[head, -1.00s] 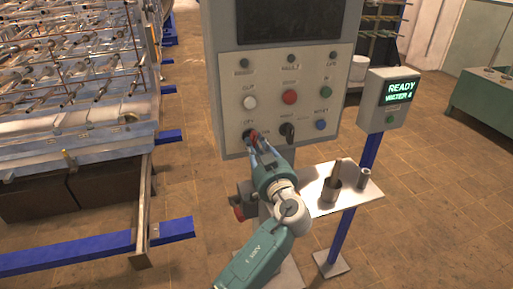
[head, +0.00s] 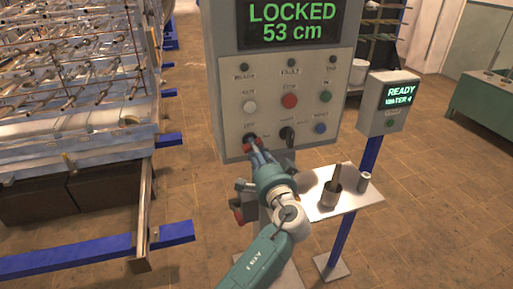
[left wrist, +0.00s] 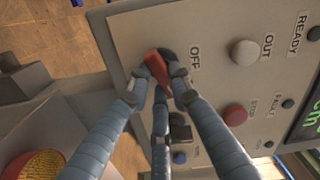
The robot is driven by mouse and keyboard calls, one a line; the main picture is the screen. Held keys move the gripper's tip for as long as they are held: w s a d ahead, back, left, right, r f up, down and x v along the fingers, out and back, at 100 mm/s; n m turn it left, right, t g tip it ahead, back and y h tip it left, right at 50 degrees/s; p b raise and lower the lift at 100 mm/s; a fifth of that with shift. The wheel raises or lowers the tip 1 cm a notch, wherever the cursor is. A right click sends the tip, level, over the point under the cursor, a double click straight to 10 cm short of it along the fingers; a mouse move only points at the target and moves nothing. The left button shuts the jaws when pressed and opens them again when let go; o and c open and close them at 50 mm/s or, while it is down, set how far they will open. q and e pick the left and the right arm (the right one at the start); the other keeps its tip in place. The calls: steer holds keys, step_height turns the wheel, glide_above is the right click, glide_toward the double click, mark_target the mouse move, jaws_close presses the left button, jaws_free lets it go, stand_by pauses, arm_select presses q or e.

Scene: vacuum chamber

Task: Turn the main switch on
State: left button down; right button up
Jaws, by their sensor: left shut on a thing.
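The main switch, a red handle on a dark round base, is at the lower left of the grey control panel (head: 232,120). In the left wrist view its red handle (left wrist: 158,68) lies between my fingers, beside the word OFF. My left gripper (head: 255,146) is shut on this handle, and the fingers partly hide it. The panel's display (head: 290,24) is lit and reads LOCKED 53 cm. My right gripper is not in view.
The panel also has a white button (head: 250,107), a red button (head: 289,101), a blue button (head: 320,128) and a black selector (head: 287,134) close by. A small shelf (head: 345,204) with a cup (head: 331,197) stands at the right. A rack (head: 70,120) stands at the left.

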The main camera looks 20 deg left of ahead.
arm_select(q)
steer(key=m, duration=0.2)
steer(key=m+p, duration=0.1)
steer(key=m, duration=0.1)
steer(key=shift+a+r+p, duration=0.15)
steer(key=shift+r+p, duration=0.05)
steer(key=shift+p, duration=0.1)
stand_by(0.5)
steer(key=c, duration=1.6)
jaws_free()
steer(key=shift+c, duration=0.2)
steer(key=shift+o, duration=0.5)
steer(key=shift+w+a+f, duration=0.1)
steer(key=shift+f, duration=0.1)
steer(key=v, duration=0.7)
steer(key=shift+d, duration=0.2)
